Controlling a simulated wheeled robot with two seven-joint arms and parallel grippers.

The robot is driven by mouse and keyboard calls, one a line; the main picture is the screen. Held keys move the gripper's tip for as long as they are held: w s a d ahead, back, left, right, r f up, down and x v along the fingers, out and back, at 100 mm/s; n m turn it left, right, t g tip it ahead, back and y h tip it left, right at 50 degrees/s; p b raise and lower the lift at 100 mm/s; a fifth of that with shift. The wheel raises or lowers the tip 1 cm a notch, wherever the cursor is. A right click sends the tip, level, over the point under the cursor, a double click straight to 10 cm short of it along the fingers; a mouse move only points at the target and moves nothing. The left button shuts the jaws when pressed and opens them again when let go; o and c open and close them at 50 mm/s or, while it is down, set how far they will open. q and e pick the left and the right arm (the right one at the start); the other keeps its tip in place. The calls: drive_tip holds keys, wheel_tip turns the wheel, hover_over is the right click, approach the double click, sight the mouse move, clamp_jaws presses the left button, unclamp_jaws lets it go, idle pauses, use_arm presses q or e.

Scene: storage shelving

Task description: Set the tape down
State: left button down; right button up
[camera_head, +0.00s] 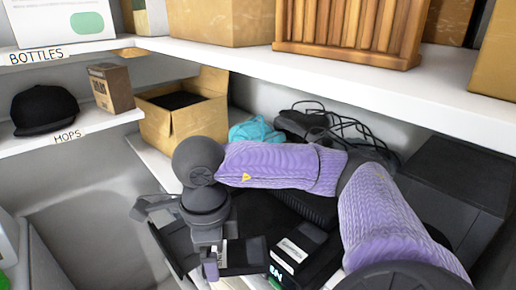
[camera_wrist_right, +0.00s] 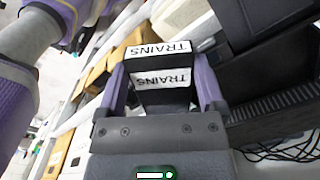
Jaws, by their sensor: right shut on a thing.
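A black tape (camera_wrist_right: 160,98) with white labels reading TRAINS is between the two purple fingers of my right gripper (camera_wrist_right: 162,88) in the right wrist view. The fingers are shut on its sides. In the head view my right gripper (camera_head: 212,258) is low in the middle, over dark items on the lower shelf, with a black tape-like block (camera_head: 245,256) beside its finger. I cannot tell whether the held tape touches anything below. My left gripper is not in view.
Another black tape with a white label (camera_head: 297,248) lies just right of the gripper. Behind the arm are an open cardboard box (camera_head: 182,122), a teal cloth (camera_head: 256,131) and black cables (camera_head: 345,128). A white shelf (camera_head: 330,84) runs above. A black cap (camera_head: 44,108) sits at left.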

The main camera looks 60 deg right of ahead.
drive_tip(key=s+m, duration=0.1)
drive_tip(key=s, duration=0.1)
drive_tip(key=s+m, duration=0.1)
drive_tip(key=s, duration=0.2)
drive_tip(key=shift+s+a+r, duration=0.1)
drive_tip(key=shift+s+a, duration=0.05)
drive_tip(key=shift+s, duration=0.05)
drive_tip(key=p, duration=0.4)
hover_over(244, 216)
drive_tip(key=shift+a, duration=0.15)
drive_tip(key=f, duration=0.3)
drive_tip(key=shift+d, duration=0.2)
drive_tip(key=shift+f, duration=0.3)
drive_tip(key=shift+f, duration=0.15)
drive_tip(key=o, duration=1)
drive_tip(key=shift+o, duration=0.2)
wheel_tip(244, 216, up, 8)
